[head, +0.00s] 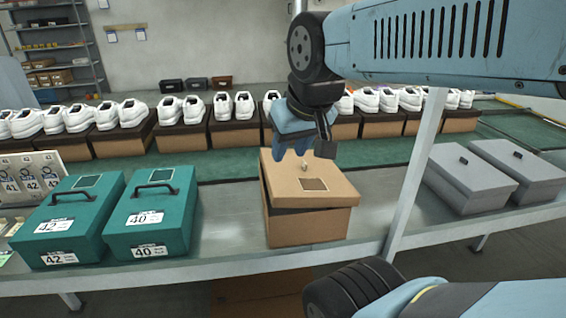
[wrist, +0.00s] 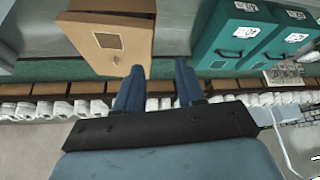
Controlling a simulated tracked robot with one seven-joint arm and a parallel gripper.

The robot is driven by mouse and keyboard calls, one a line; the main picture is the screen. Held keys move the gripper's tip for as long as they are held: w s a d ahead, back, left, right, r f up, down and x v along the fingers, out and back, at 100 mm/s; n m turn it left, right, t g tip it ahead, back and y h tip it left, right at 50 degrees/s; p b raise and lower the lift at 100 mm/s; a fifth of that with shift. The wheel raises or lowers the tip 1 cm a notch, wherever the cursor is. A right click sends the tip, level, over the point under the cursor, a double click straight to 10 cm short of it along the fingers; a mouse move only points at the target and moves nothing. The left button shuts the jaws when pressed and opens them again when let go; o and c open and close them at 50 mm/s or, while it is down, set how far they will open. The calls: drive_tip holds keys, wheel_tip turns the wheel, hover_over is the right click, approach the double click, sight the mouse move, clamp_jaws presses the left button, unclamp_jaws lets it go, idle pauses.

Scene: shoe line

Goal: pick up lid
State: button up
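A tan lid (head: 335,187) with a dark square patch and a small knob (head: 304,168) sits on a brown cardboard box (head: 310,226) in the middle of the table. The lid looks slightly askew, with a dark gap under its front edge. In the wrist view the lid (wrist: 82,40) is at the upper left, with the knob near the tip of my left finger. My gripper (head: 295,150) is just above and behind the knob, pointing down. In the wrist view my gripper (wrist: 158,72) has its fingers apart and nothing between them. I cannot tell whether a finger touches the lid.
Two teal boxes with handles, labelled 42 (head: 62,225) and 40 (head: 150,217), stand to the left. Two grey boxes (head: 465,180) stand to the right, beyond a pale post (head: 412,180). Behind is a row of white shoes (head: 194,109) on brown boxes.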

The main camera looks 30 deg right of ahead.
drive_tip(key=shift+w+d, duration=0.1)
drive_tip(key=shift+w, duration=0.2)
drive_tip(key=m, duration=0.4)
hover_over(305, 163)
drive_tip(key=s, duration=0.6)
wheel_tip(305, 163, down, 10)
drive_tip(key=shift+g, duration=0.4)
drive_tip(key=x, duration=1.3)
drive_tip(key=shift+w+d+f, duration=0.1)
drive_tip(key=shift+w+d, duration=0.05)
drive_tip(key=shift+w, duration=0.15)
clamp_jaws()
